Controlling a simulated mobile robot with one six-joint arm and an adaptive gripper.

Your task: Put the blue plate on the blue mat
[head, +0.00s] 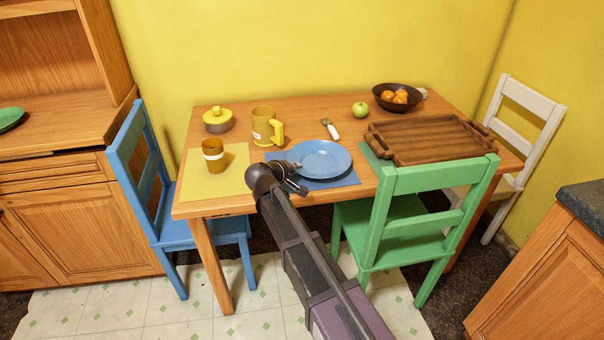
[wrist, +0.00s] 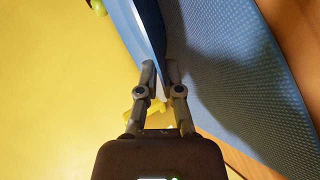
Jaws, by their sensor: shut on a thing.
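The blue plate (head: 320,157) is over the blue mat (head: 343,181) at the front edge of the table in the head view. My gripper (head: 297,168) is shut on the plate's near left rim. In the wrist view my gripper's fingers (wrist: 160,72) pinch the rim of the plate (wrist: 143,25), seen nearly edge-on. The textured mat (wrist: 235,75) lies alongside it, with a dark shadow between them. The plate looks roughly level and close above the mat; I cannot tell whether any part touches. The plate hides much of the mat.
A yellow mat (head: 205,184) with a brown cup (head: 213,158) is left of the plate. A yellow-handled mug (head: 264,127) stands close behind left, and a brush-like utensil (head: 331,129) behind. A wooden tray (head: 430,139) is right. A green chair (head: 425,200) stands in front.

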